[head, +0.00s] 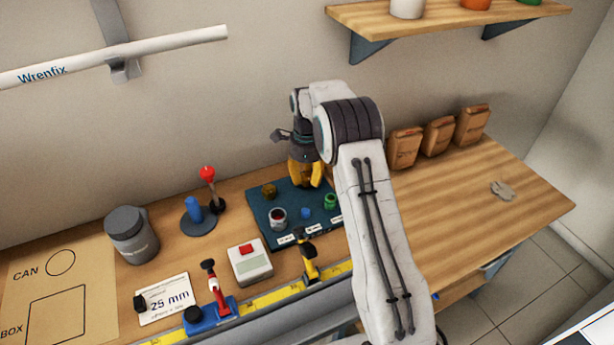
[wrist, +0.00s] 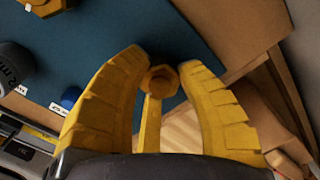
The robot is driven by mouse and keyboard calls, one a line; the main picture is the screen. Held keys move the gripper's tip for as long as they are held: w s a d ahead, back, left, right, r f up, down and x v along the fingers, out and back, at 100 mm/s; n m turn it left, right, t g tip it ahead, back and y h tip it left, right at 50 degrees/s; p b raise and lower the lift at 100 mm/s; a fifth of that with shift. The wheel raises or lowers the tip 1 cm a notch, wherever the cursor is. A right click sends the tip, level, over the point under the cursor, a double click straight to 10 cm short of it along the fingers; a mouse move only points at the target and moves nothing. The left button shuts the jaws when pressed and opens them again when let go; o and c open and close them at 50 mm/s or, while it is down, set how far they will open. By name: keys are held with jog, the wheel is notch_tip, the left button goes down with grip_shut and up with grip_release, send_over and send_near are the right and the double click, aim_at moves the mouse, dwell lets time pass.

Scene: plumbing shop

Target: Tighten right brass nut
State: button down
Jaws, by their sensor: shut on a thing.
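The right brass nut (wrist: 160,79) shows in the wrist view as a hexagon between the two yellow fingertips. My gripper (wrist: 163,70) is shut on it, above the dark blue board. In the head view my gripper (head: 305,178) points down at the back right of the board (head: 257,212), and its fingers hide the right nut there. Another brass nut (head: 269,191) stands at the board's back left; part of it shows at the top left of the wrist view (wrist: 45,5). How tightly the right nut sits cannot be told.
The board also carries a red-topped grey part (head: 278,217), a blue cap (head: 305,213) and a green part (head: 330,201). A joystick (head: 208,178), grey jar (head: 131,236) and red-button box (head: 250,263) stand left. Brown bags (head: 405,149) stand right; the right tabletop is mostly clear.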

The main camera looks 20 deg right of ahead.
aim_at(306, 176)
jog(key=shift+s+f, duration=0.1)
jog(key=shift+f, duration=0.05)
jog(key=c, duration=0.8)
grip_release()
jog(key=shift+r, duration=0.2)
jog(key=shift+r, duration=5.9)
jog(key=shift+r, duration=0.1)
